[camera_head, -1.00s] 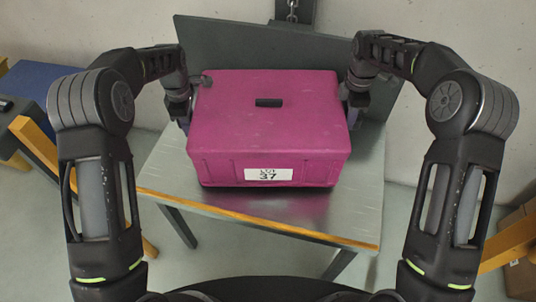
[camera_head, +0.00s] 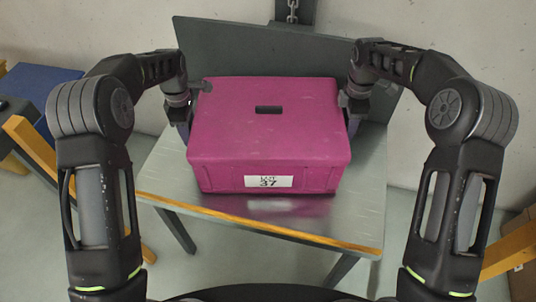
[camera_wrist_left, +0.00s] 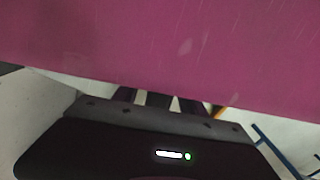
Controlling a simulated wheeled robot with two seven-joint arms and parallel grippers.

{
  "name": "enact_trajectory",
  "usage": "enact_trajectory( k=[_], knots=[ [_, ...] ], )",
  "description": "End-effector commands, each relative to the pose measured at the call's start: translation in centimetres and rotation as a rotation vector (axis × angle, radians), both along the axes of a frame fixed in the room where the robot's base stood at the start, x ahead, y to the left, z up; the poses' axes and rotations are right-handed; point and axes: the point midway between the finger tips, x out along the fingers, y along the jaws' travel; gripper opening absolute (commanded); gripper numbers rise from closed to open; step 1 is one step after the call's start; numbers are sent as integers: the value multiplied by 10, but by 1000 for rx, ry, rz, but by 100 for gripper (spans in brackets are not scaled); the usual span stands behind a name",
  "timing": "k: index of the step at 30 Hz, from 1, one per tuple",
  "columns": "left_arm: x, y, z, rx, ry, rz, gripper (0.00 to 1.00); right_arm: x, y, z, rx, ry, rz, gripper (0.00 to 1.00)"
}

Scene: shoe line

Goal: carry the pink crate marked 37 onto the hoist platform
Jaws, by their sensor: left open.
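The pink crate (camera_head: 268,135) has a white label marked 37 (camera_head: 268,181) on its front and a dark slot in its top. It is level over the metal-topped hoist platform (camera_head: 330,215); I cannot tell whether its underside touches. My left gripper (camera_head: 187,122) is open at the crate's left side. My right gripper (camera_head: 350,112) is at the right side, its fingers mostly hidden by the crate. In the left wrist view the crate (camera_wrist_left: 170,45) fills the upper part, close to the left gripper (camera_wrist_left: 155,98).
A grey upright plate (camera_head: 240,50) with a chain (camera_head: 292,10) above it stands behind the crate. The platform has a yellow front edge (camera_head: 255,228) and bare metal in front of the crate. A blue box (camera_head: 35,85) is at far left, brown cartons (camera_head: 520,275) at right.

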Motion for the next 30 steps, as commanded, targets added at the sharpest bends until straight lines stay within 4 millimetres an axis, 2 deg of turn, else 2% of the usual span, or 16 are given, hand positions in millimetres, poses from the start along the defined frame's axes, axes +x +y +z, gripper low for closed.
enact_trajectory(
  k=[5, 12, 18, 22, 30],
  knots=[
    [1, 0, 26, 0, -5, 0, 49, 0, 0, 0, 0, 0, 0, 49],
    [1, -1, 75, -1, -6, -1, 49, 0, 0, 0, 0, 0, 0, 49],
    [1, 0, 106, 0, -3, 0, 49, 0, 0, 0, 0, 0, 0, 49],
    [0, 0, 113, 0, -1, 0, 49, 0, 0, 0, 0, 0, 0, 49],
    [0, 0, 114, 0, 0, 0, 49, 0, 0, 0, 0, 0, 0, 49]
  ],
)
